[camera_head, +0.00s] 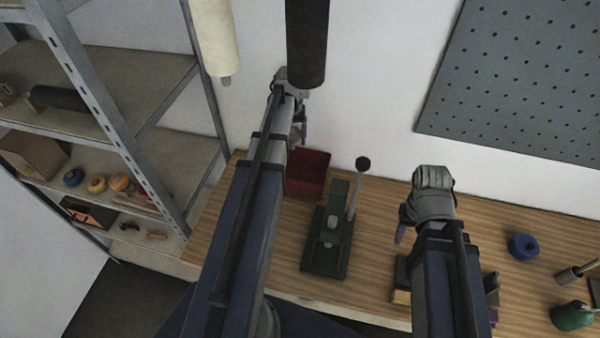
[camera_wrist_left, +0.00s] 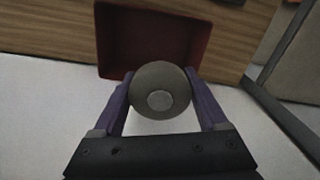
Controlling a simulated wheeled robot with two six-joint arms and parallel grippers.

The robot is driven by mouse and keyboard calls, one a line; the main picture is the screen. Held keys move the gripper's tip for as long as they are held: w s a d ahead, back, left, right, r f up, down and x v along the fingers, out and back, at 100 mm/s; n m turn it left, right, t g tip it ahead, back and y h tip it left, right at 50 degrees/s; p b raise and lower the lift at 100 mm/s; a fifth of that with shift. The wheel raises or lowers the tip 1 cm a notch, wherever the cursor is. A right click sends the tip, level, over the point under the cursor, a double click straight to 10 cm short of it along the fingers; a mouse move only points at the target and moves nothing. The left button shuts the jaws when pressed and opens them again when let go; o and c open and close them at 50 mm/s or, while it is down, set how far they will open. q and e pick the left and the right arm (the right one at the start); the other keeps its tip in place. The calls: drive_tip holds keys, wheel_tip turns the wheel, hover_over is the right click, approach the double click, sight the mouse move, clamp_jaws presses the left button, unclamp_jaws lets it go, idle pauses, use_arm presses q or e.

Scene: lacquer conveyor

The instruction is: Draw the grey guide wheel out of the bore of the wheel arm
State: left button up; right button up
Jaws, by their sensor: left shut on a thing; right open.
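The grey guide wheel (camera_wrist_left: 150,75), a round disc with a paler hub, sits between the two purple fingers of my left gripper (camera_wrist_left: 160,95) in the left wrist view. The fingers are shut on it. No wheel arm shows around it there. In the head view my left gripper (camera_head: 301,128) is up near the back wall; my arm mostly hides the wheel. A dark green stand (camera_head: 326,258) with an upright post and dark knob is on the bench; I cannot tell whether it is the wheel arm. My right gripper (camera_head: 402,235) is open, right of this stand.
A red open tray (camera_head: 309,172) is on the bench behind my left arm and beyond the wheel in the wrist view. A dark roller (camera_head: 307,40) and a cream roller (camera_head: 214,38) are above. A shelf rack (camera_head: 130,140) stands left. A blue round part (camera_head: 522,246) is right.

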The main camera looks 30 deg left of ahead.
sight(293, 148)
use_arm(q)
drive_tip(key=shift+w+d+f+b, duration=0.1)
drive_tip(key=shift+f+b, duration=0.55)
drive_tip(key=shift+f, duration=0.15)
wheel_tip(293, 148, down, 4)
drive_tip(key=b, duration=0.4)
drive_tip(key=shift+f, duration=0.2)
drive_tip(key=shift+r, duration=0.1)
drive_tip(key=o, duration=1.5)
drive_tip(key=shift+c, duration=0.2)
wheel_tip(293, 148, up, 8)
drive_tip(key=p, duration=0.7)
drive_tip(key=shift+p, duration=0.35)
